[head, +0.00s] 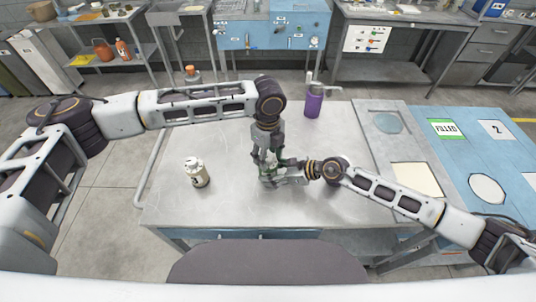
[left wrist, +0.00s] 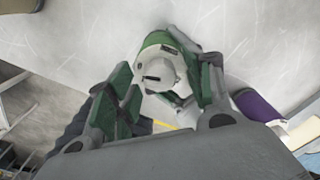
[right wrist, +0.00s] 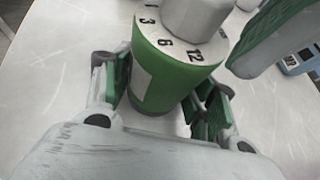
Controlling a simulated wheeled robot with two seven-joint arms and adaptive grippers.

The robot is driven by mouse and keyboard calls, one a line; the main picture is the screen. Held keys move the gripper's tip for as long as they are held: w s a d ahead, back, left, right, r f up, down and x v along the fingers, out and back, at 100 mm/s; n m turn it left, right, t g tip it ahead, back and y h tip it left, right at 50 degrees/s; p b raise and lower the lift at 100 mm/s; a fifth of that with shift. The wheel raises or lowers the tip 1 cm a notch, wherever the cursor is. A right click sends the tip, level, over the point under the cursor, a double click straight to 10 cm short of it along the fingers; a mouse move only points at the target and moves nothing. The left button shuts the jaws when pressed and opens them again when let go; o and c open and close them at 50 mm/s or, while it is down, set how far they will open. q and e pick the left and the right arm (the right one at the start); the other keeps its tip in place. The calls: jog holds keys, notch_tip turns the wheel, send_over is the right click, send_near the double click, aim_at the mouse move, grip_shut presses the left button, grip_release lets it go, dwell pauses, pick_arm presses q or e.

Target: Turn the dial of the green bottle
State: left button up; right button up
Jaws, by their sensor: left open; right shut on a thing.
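The green bottle (right wrist: 165,75) stands upright on the table, with a white numbered top and a white dial (right wrist: 195,18) on it. My right gripper (right wrist: 168,100) is shut on the bottle's green body from the side; it shows low in the head view (head: 281,177). My left gripper (left wrist: 165,75) points down from above, its open fingers on either side of the white dial. The dial also shows in the left wrist view (left wrist: 162,70). Whether the left fingers touch it, I cannot tell. In the head view the grippers largely hide the bottle.
A purple bottle (head: 313,103) stands at the back. At the right are a blue panel with a "FILLED" label (head: 446,129) and a round white spot (head: 487,188). The table's front right is clear.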

pick_arm(q)
jog(key=shift+c, duration=0.3)
jog(key=c, duration=1)
jog(key=shift+n, duration=0.4)
jog(key=n, duration=0.3)
jog(key=shift+d, duration=0.1)
jog(key=n, duration=0.8)
jog(key=shift+n, duration=1.9)
